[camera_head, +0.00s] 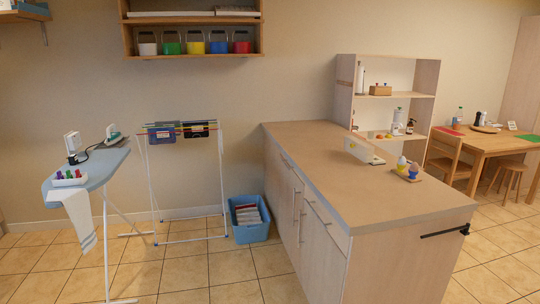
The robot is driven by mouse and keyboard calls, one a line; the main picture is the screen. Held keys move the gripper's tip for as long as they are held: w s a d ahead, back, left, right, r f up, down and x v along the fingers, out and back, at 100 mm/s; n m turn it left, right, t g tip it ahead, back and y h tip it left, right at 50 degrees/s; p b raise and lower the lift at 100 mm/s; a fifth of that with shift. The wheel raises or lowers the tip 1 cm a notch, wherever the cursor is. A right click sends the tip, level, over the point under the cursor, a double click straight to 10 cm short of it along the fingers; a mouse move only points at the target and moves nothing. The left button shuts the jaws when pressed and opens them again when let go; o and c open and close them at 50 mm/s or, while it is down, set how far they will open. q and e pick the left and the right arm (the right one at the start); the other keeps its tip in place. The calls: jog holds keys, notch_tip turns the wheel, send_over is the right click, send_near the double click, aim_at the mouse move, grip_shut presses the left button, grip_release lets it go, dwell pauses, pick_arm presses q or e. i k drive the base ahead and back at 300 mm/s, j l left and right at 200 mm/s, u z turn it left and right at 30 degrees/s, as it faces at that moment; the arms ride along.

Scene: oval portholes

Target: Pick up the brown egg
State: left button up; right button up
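In the head view, two small eggs stand in cups on a small wooden board (406,176) on the long counter (340,185). The nearer one, on the right, looks brown (414,169) and seems to sit in a purplish cup. The other egg (401,161) is paler, just behind and to the left, in what looks like a yellow cup. Both are small in the picture, so details are hard to tell. Neither of my grippers shows in this view.
A pale upright panel (358,150) stands on the counter behind the eggs; the near counter top is bare. A black rail (445,232) sticks out on the end face. An ironing board (88,168), drying rack (184,180) and blue crate (250,234) stand left, with open tiled floor.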

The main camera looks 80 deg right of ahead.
aim_at(414, 166)
jog(key=z, duration=3.75)
jog(key=i+l+u, duration=0.1)
jog(key=i+l, duration=0.75)
